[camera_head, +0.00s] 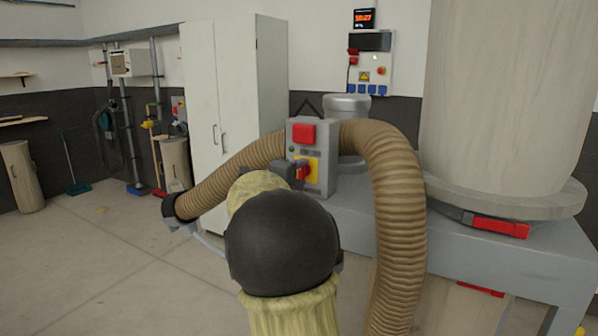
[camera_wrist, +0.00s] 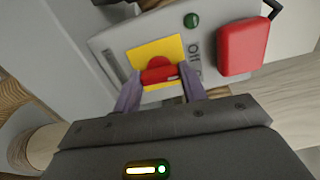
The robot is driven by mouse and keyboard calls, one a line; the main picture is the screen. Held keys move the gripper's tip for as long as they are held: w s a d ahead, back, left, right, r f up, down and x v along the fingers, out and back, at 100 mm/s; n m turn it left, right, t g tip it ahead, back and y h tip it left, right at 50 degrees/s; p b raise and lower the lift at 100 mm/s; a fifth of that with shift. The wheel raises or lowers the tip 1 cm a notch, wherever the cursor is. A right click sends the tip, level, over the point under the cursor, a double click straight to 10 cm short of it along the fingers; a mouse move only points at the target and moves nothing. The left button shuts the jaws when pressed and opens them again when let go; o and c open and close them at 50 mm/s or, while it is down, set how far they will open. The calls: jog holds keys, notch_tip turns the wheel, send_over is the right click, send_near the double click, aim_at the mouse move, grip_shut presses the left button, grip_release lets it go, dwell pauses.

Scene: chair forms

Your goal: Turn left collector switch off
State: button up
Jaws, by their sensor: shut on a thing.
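The collector's grey switch box (camera_head: 321,187) stands on a grey metal machine frame and carries a red rotary switch (camera_head: 303,167) on a yellow plate. My gripper (camera_head: 293,170) is at the front of this box. In the wrist view, my gripper (camera_wrist: 160,88) has its two fingers on either side of the red switch knob (camera_wrist: 160,72) and is shut on it. The yellow plate (camera_wrist: 152,50) shows behind the knob. A large red button (camera_wrist: 243,47), a green button (camera_wrist: 191,20) and partly readable lettering lie to the right. The knob's exact setting cannot be told.
A ribbed brown hose (camera_head: 395,195) arches beside and behind the box. A large pale cylinder (camera_head: 515,100) stands on the frame (camera_head: 380,215) at right. A white cabinet (camera_head: 235,85) stands behind at left. The floor (camera_head: 100,260) at left is mostly clear.

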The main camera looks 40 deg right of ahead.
jog(key=shift+a+n, duration=0.1)
jog(key=shift+n, duration=0.4)
jog(key=o, duration=1)
jog(key=b+v, duration=0.3)
jog(key=v, duration=1.4)
jog(key=shift+s+a+f+b, duration=0.1)
jog(key=shift+a+b, duration=0.1)
jog(key=shift+b, duration=0.2)
